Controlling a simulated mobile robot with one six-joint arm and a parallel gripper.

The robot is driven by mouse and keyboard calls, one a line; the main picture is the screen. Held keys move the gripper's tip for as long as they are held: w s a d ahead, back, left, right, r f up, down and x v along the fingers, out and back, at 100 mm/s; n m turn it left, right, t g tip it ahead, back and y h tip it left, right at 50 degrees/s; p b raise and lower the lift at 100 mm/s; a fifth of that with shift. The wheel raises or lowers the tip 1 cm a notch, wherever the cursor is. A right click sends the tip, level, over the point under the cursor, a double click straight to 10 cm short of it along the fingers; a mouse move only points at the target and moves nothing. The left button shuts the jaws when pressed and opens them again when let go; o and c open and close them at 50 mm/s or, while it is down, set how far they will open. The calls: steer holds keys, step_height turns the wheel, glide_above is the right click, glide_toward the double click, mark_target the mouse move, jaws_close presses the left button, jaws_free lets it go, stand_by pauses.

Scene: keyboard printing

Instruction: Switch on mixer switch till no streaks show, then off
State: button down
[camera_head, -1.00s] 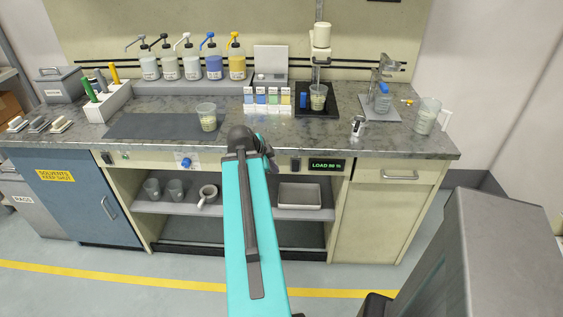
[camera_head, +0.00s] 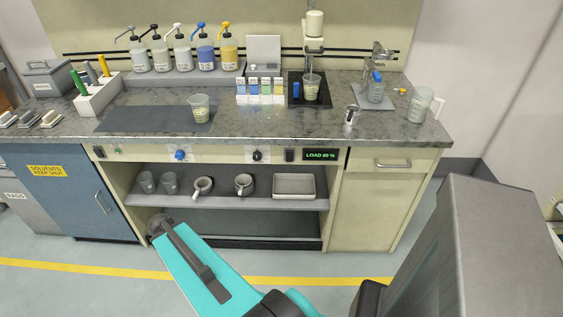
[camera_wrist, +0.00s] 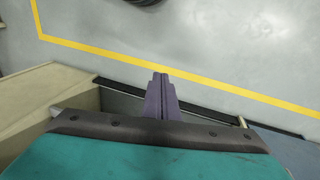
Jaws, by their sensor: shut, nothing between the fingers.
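The mixer (camera_head: 314,30) stands at the back right of the counter. A clear cup (camera_head: 311,87) with pale contents sits under it on a black base; streaks are too small to judge. On the front panel, a dark switch (camera_head: 290,154) sits left of the lit display (camera_head: 321,154), which seems to read LOAD 80 %. Another dark switch (camera_head: 100,152) is at the panel's left end. Which one runs the mixer I cannot tell. My gripper (camera_wrist: 160,77) is shut and empty in the wrist view, pointing over the floor, and touches no switch.
A blue knob (camera_head: 181,155) and a black knob (camera_head: 257,156) are also on the panel. Another cup (camera_head: 199,108) stands on the dark mat (camera_head: 125,120). The open shelf (camera_head: 225,204) below holds cups, mortars and a tray. The floor in front is free.

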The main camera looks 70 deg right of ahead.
steer(key=s+a+f+n+g, duration=0.1)
steer(key=s+a+f+n, duration=0.3)
steer(key=a, duration=0.4)
steer(key=s+a+f+n+g+y, duration=0.1)
steer(key=s+a+f+n, duration=0.4)
steer(key=a, duration=0.4)
steer(key=s+a+f+n+g, duration=0.2)
steer(key=s+a+f+n, duration=0.2)
steer(key=a, duration=0.4)
steer(key=shift+s+a+f+y, duration=0.3)
steer(key=shift+s+f, duration=0.45)
steer(key=shift+f, duration=0.2)
steer(key=shift+s+d, duration=0.1)
